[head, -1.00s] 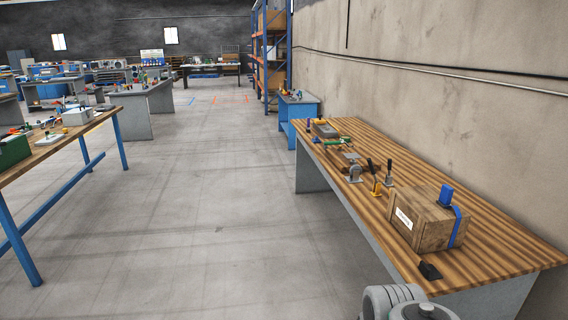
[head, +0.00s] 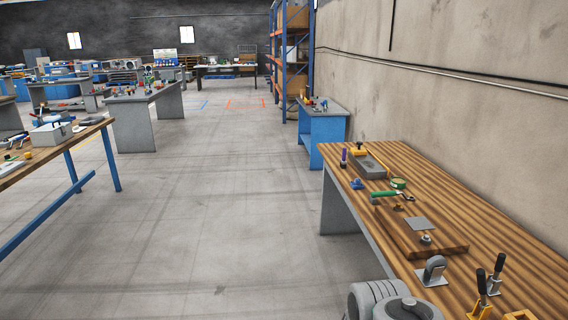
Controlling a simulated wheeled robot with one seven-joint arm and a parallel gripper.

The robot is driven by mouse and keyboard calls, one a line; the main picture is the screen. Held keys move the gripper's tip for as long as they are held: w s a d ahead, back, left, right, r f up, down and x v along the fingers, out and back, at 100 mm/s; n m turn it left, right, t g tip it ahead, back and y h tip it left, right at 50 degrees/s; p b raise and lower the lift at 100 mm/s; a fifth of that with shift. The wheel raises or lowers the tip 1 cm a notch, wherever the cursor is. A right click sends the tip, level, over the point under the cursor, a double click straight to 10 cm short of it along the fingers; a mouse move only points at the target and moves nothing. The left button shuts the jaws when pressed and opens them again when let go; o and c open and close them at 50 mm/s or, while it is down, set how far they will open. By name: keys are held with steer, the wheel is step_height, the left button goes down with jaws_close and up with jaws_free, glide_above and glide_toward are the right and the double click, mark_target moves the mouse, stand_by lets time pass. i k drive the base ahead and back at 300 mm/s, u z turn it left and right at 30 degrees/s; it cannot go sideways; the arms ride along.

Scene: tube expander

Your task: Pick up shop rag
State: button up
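I cannot make out a shop rag for certain in the head view. A small blue item (head: 356,184) lies near the far end of the wooden bench at right, but it is too small to identify. A flat grey square (head: 422,224) lies on a wooden board (head: 440,247) on the same bench; I cannot tell what it is made of. My gripper is not in view. Only a grey part of my own arm shows at the bottom edge, beside the bench.
The wooden bench (head: 485,222) runs along the wall at right, holding a green-handled tool (head: 384,195), a grey tray (head: 369,166) and black-handled clamps (head: 497,272). A blue cabinet (head: 322,135) stands beyond it. Another table (head: 62,142) stands at left. The floor (head: 220,220) between is clear.

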mark_target(356, 185)
steer(key=i, duration=3.6)
steer(key=z, duration=0.1)
